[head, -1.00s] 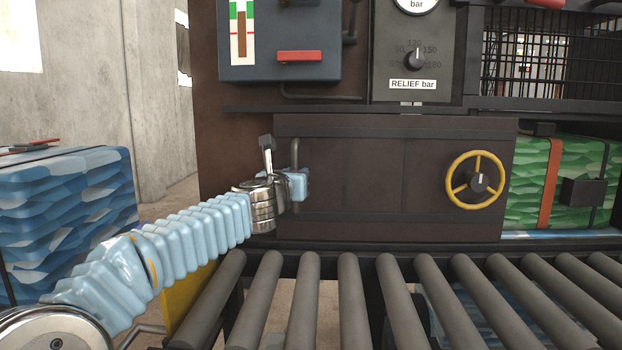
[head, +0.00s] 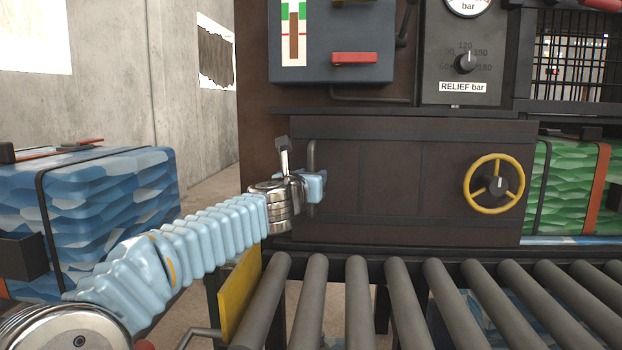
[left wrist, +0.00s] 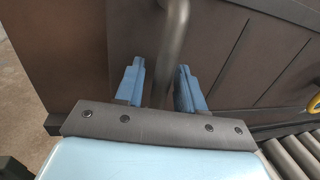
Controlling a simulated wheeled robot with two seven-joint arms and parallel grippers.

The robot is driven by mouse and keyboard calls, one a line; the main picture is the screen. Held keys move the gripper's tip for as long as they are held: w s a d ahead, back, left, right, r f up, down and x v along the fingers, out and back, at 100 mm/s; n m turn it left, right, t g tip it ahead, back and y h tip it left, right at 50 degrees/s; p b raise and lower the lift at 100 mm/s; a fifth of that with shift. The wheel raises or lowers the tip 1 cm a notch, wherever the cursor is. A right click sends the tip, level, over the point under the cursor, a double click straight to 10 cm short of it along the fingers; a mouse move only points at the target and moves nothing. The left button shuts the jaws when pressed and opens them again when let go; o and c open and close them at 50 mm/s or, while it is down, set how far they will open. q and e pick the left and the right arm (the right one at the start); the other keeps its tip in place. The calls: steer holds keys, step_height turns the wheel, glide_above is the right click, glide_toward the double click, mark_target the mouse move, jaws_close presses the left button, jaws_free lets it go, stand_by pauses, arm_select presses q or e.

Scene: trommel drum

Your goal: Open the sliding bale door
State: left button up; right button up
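The sliding bale door (head: 391,180) is a dark brown panel low on the press, with a yellow handwheel (head: 494,184) at its right. Part of the green bale (head: 563,185) shows past the door's right edge. An upright grey bar handle (head: 311,152) stands at the door's left end; it also shows in the left wrist view (left wrist: 172,45). My left gripper (head: 316,187) is at this handle. In the left wrist view, its blue fingers (left wrist: 160,88) stand on either side of the bar, closed in around it. My right gripper is in neither view.
A roller conveyor (head: 405,300) runs in front of the press, with a yellow plate (head: 239,295) at its left end. A blue bale (head: 100,215) stands at the left. A control box (head: 331,45) and relief panel (head: 462,55) sit above the door.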

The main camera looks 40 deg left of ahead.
arm_select(q)
steer(key=p+v, duration=0.1)
steer(key=v, duration=1.3)
stand_by(0.3)
